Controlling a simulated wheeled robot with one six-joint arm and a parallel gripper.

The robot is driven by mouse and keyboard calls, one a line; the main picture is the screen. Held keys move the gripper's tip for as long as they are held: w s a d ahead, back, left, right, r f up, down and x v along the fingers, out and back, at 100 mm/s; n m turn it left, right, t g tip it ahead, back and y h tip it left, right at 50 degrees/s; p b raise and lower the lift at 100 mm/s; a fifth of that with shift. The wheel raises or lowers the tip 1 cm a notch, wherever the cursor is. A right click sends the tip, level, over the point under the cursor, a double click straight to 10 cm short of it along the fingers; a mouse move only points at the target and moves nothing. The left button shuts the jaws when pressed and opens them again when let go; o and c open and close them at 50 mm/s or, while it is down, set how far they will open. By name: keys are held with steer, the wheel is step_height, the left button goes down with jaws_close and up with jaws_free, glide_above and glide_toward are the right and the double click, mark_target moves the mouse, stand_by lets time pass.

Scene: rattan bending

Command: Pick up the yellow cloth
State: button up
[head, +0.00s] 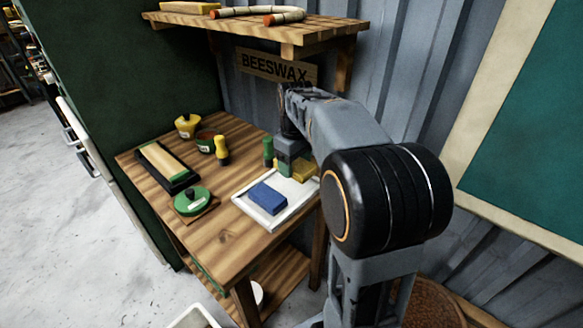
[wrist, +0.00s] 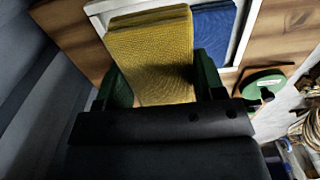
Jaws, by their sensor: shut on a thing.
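The yellow cloth (head: 305,171) is a folded, textured stack at the right end of a white tray (head: 237,200) on the wooden table. In the wrist view the yellow cloth (wrist: 150,62) fills the space between the green fingers of my gripper (wrist: 165,85). My gripper is shut on it, with a finger on each side. In the head view my gripper (head: 291,160) hides part of the cloth. I cannot tell whether the cloth is clear of the tray. A folded blue cloth (head: 267,198) lies beside it in the tray.
On the table (head: 235,240) are a green round lid (head: 193,201), a block in a black holder (head: 166,166), a yellow bottle (head: 222,150), a green bottle (head: 268,151) and small pots. A wooden shelf (head: 320,32) overhangs the back. The table's front is clear.

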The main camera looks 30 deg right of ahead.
steer(key=s+r, duration=0.1)
steer(key=s, duration=0.2)
steer(key=s+a+r, duration=0.1)
steer(key=s, duration=0.1)
steer(key=s+a+r, duration=0.1)
steer(key=s, duration=0.2)
steer(key=shift+s+a+r, duration=0.15)
steer(key=shift+s+r, duration=0.15)
steer(key=shift+r, duration=0.1)
steer(key=o, duration=0.5)
steer(key=shift+c, duration=0.2)
steer(key=c, duration=0.3)
steer(key=shift+w+r, duration=0.1)
steer(key=shift+c, duration=0.2)
